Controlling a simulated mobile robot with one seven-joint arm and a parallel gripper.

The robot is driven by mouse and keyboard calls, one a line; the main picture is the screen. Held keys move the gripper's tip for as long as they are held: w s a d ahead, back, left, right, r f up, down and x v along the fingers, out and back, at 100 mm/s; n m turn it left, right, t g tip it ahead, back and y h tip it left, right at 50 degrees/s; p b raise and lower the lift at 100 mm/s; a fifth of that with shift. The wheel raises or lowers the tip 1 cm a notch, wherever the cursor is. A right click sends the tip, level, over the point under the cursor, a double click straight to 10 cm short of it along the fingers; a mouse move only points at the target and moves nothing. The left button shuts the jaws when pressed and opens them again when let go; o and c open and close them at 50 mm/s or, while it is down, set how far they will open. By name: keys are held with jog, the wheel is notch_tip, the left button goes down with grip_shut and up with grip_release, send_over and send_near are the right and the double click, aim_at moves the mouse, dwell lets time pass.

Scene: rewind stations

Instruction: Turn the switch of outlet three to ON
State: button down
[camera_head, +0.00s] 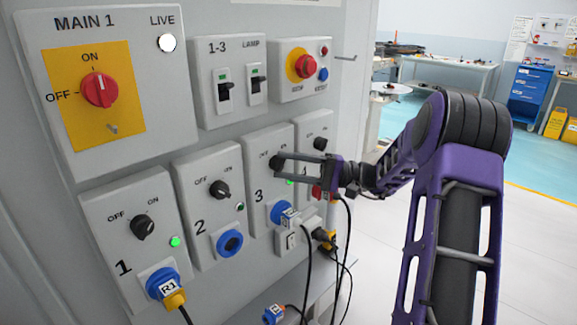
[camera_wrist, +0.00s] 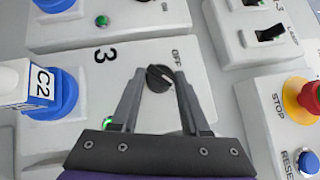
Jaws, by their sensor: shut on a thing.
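The black rotary switch of outlet three shows in the wrist view (camera_wrist: 159,77), close to the printed OFF; its ON label is hidden there. In the head view it is mostly hidden behind my fingertips. My gripper (camera_head: 281,164) reaches in from the right, and its fingertips (camera_wrist: 162,80) are shut on the switch from both sides. The knob seems angled, but I cannot tell surely which label it points at. A green lamp (camera_wrist: 107,123) is lit on the outlet three panel (camera_head: 256,212). A plug marked C2 (camera_wrist: 38,80) sits in its blue socket (camera_head: 279,211).
Outlet one (camera_head: 142,229) and outlet two (camera_head: 219,189) stand to the left. Outlet four's switch (camera_head: 320,143) is close on the right. Above are the 1-3 breakers (camera_head: 226,90) and a red stop button (camera_head: 303,66). Cables (camera_head: 345,240) hang below my gripper. Open floor lies right.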

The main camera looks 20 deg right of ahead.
jog(key=shift+c, duration=2.1)
grip_release()
jog(key=v, duration=1.7)
jog(key=shift+d, duration=0.15)
jog(key=shift+r, duration=0.1)
